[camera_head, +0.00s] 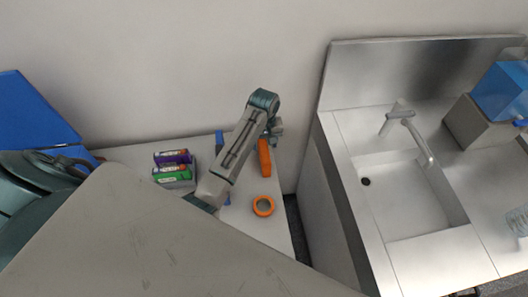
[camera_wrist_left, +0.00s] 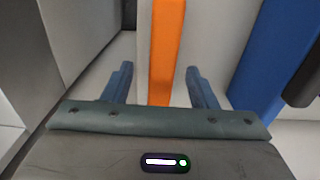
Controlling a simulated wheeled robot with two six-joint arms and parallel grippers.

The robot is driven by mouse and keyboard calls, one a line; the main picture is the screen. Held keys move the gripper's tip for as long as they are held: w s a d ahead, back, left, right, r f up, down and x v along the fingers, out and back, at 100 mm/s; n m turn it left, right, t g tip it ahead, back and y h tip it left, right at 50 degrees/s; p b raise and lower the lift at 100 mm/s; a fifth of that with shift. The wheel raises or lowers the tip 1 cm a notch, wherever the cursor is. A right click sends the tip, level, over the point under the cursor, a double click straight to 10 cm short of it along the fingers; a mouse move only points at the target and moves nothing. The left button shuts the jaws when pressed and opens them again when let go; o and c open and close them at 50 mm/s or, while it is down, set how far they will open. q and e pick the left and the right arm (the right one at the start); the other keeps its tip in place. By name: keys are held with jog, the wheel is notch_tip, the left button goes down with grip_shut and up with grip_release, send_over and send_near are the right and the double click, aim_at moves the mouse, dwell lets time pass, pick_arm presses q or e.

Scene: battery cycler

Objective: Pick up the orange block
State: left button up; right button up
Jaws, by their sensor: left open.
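The orange block (camera_head: 264,158) is long and narrow and lies on the light table near its right side. In the left wrist view the orange block (camera_wrist_left: 165,50) runs from the top edge down between the fingers. My left gripper (camera_head: 273,130) is by the block's far end in the head view. In the left wrist view my left gripper (camera_wrist_left: 160,75) is open, with a finger on either side of the block and gaps beside it. The block's lower end is hidden behind the gripper body. My right gripper is not in view.
An orange ring (camera_head: 263,206) lies nearer on the table. A holder with purple (camera_head: 173,157) and green (camera_head: 172,175) batteries stands left of my arm. A blue object (camera_wrist_left: 275,55) lies right of the block in the wrist view. A metal sink (camera_head: 405,200) stands right of the table.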

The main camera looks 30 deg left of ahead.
aim_at(264, 148)
pick_arm(q)
jog(key=shift+s+f+p, duration=0.2)
jog(key=shift+f+p, duration=0.15)
jog(key=shift+f, duration=1.15)
jog(key=c, duration=1)
jog(key=shift+r, duration=0.1)
jog(key=shift+c, duration=0.2)
